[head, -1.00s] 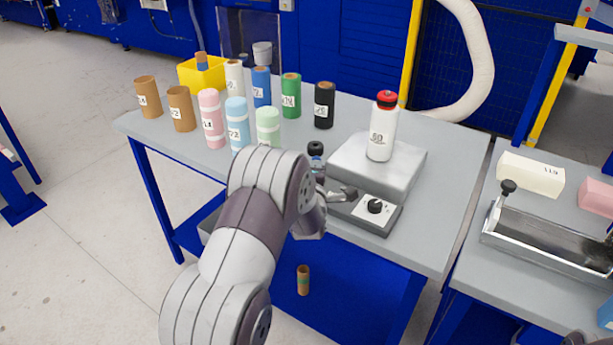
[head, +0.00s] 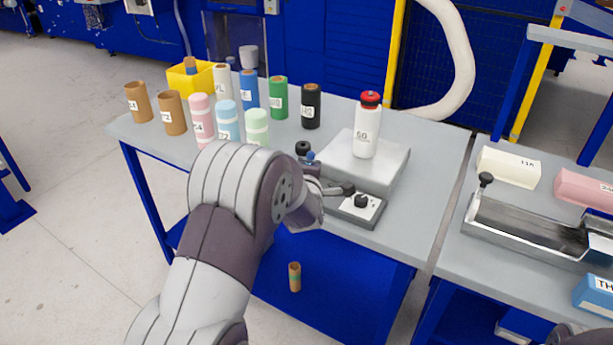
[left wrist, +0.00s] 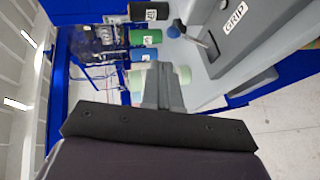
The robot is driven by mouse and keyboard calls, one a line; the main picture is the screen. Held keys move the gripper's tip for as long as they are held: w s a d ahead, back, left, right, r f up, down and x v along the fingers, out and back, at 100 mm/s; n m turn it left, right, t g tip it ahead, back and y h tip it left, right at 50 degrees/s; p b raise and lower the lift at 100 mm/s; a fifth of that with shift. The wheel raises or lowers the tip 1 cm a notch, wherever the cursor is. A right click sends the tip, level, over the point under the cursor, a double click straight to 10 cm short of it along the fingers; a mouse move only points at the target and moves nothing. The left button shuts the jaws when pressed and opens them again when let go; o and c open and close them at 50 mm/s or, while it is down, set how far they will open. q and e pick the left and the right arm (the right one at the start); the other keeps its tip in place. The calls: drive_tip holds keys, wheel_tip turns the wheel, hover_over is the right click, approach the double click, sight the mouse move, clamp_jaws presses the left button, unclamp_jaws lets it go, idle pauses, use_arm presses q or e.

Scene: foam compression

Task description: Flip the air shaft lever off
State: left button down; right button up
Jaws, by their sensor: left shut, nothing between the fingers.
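A grey device (head: 350,212) with a white-plated dial (head: 361,201) sits at the front of the table. A lever with a black ball knob (head: 303,148) stands at its left, partly behind my left arm. In the left wrist view the knob (left wrist: 176,29) is on a thin rod beside a grey body with a GRIP label (left wrist: 235,17). My left gripper (left wrist: 161,68) is shut and empty, with its tips below the knob in that picture and apart from it. My right gripper is not in view.
A white bottle with a red cap (head: 367,125) stands on the grey platform (head: 390,165) behind the dial. Several coloured rolls (head: 228,120) stand at the left, near a yellow bin (head: 185,78). A metal trough (head: 520,228) is on the right table. A brown roll (head: 295,276) is below.

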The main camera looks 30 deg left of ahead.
use_arm(q)
drive_tip(key=s+d+f+m+g+h, duration=0.55)
drive_tip(key=s+d+f+m, duration=0.25)
drive_tip(key=s+m, duration=0.4)
drive_tip(key=s+d+m+g, duration=0.2)
drive_tip(key=s+m+g, duration=0.1)
drive_tip(key=s, duration=0.5)
drive_tip(key=s+d+m+g+p, duration=0.1)
drive_tip(key=s+m+g, duration=0.3)
drive_tip(key=s, duration=0.5)
drive_tip(key=shift+d+r+m, duration=0.15)
drive_tip(key=shift+d+m, duration=0.55)
drive_tip(key=shift+m, duration=0.4)
drive_tip(key=shift+s, duration=0.1)
